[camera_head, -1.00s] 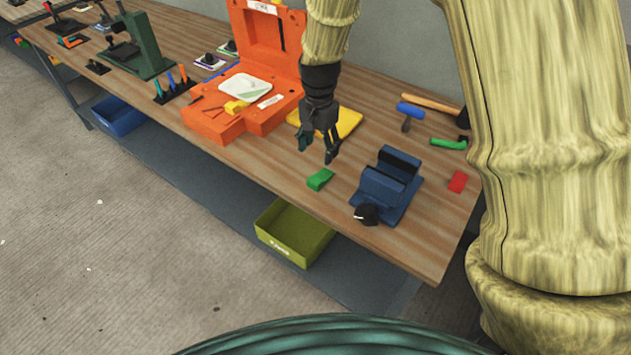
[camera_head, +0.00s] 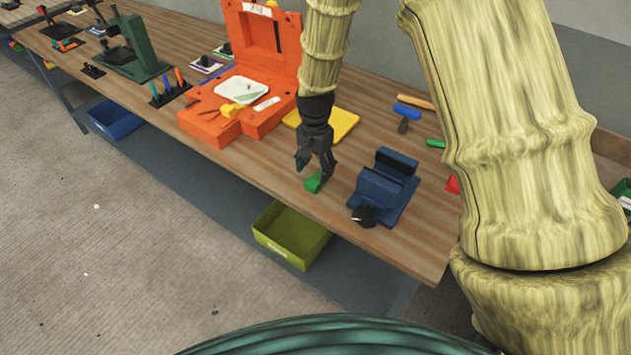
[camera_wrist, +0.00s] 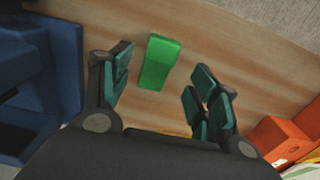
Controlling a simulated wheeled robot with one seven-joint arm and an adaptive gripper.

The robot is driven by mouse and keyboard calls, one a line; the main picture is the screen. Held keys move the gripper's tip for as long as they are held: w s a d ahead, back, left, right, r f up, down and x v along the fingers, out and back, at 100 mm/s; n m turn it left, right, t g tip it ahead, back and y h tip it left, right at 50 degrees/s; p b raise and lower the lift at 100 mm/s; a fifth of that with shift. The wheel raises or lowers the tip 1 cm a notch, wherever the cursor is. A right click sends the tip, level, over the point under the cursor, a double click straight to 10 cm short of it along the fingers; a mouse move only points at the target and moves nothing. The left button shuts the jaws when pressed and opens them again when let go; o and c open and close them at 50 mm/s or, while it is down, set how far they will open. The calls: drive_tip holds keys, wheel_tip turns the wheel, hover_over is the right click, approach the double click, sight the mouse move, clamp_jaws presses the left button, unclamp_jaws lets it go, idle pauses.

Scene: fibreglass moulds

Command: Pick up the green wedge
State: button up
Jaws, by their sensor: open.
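The green wedge (camera_head: 313,183) lies on the wooden bench top, left of the blue vise-like fixture. It also shows in the wrist view (camera_wrist: 159,62), lying ahead of and between the open fingers. My gripper (camera_head: 315,168) points down just above the wedge, and partly covers it in the head view. In the wrist view my gripper (camera_wrist: 160,85) has its two teal-padded fingers wide apart, with nothing held between them. I cannot tell how much height remains between the fingertips and the bench.
The blue fixture (camera_head: 379,190) with a black knob (camera_head: 363,216) stands close on the right. An orange mould (camera_head: 211,123) and a yellow plate (camera_head: 343,124) lie to the left and behind. The bench front edge is near, with an olive bin (camera_head: 291,238) below.

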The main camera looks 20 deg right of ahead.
sight(316, 178)
drive_tip(key=shift+f+p, duration=1.05)
drive_tip(key=shift+f, duration=1.35)
drive_tip(key=c, duration=1.1)
